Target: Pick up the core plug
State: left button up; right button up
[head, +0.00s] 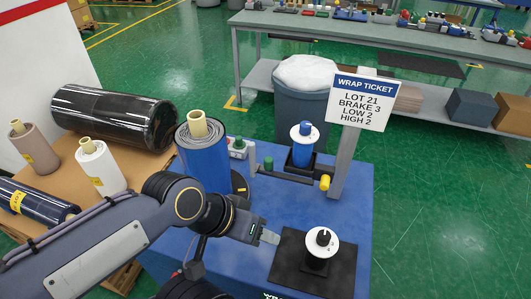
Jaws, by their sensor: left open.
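A white disc with a black knob (321,244) stands on a black square pad at the front right of the blue table; it may be the core plug. A second white disc with a blue top (304,130) sits over a black holder further back, so I cannot tell for sure which is the plug. My left gripper (269,238) is open, just left of the black-knobbed disc, apart from it and with nothing visible in its jaws. My right gripper is not in view.
A blue roll with a tan core (203,150) stands at the table's back left. A ticket sign (358,100) rises on a post at the back right. Wrapped rolls (115,115) lie and stand on cardboard at left. A grey bin (304,95) is behind.

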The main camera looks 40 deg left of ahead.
aim_at(239, 144)
jog(key=u, duration=1.45)
